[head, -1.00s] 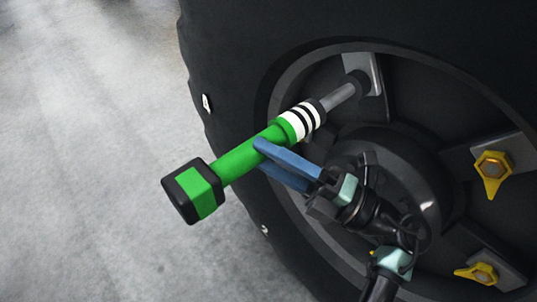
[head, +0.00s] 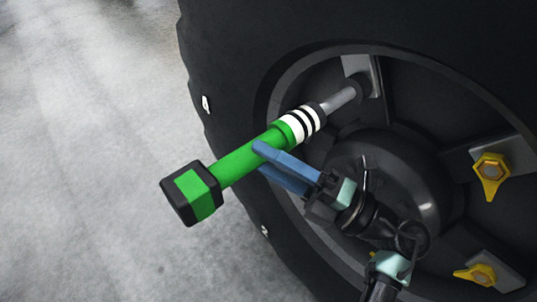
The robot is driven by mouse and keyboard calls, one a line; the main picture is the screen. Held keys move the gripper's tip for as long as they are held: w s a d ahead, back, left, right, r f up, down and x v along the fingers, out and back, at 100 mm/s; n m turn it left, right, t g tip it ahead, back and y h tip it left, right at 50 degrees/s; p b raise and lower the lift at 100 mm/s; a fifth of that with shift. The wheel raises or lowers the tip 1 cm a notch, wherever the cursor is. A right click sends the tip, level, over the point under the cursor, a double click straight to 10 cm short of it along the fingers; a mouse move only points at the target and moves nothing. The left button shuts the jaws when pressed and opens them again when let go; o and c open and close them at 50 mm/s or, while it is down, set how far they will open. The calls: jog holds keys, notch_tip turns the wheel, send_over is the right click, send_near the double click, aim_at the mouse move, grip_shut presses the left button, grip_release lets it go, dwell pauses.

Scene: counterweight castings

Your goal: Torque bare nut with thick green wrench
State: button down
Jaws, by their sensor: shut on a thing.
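The thick green wrench (head: 238,160) has a black and green block at its lower left end and black and white bands near its upper right end. My gripper (head: 262,160) is shut on its green body, with blue fingers reaching in from the lower right. The wrench's grey shaft ends in a dark socket at a pale plate (head: 376,75) on the wheel's upper rim. The bare nut is not visible; the socket hides whatever is at that spot.
The large black tyre (head: 235,60) and its dark wheel hub (head: 410,165) fill the right side. Nuts with yellow pointer tags sit at the right (head: 491,170) and lower right (head: 480,274). Open grey concrete floor (head: 90,150) lies to the left.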

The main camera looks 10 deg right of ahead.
aim_at(225, 186)
jog(key=shift+s+a+r+p, duration=0.1)
jog(key=shift+s+a+p, duration=0.45)
jog(key=shift+a, duration=0.45)
jog(key=shift+s+a+r+p, duration=0.1)
jog(key=shift+s+a+p, duration=0.2)
jog(key=shift+s+a, duration=0.6)
jog(key=shift+s+a+p, duration=0.45)
jog(key=shift+s+a, duration=0.05)
jog(key=shift+a, duration=0.6)
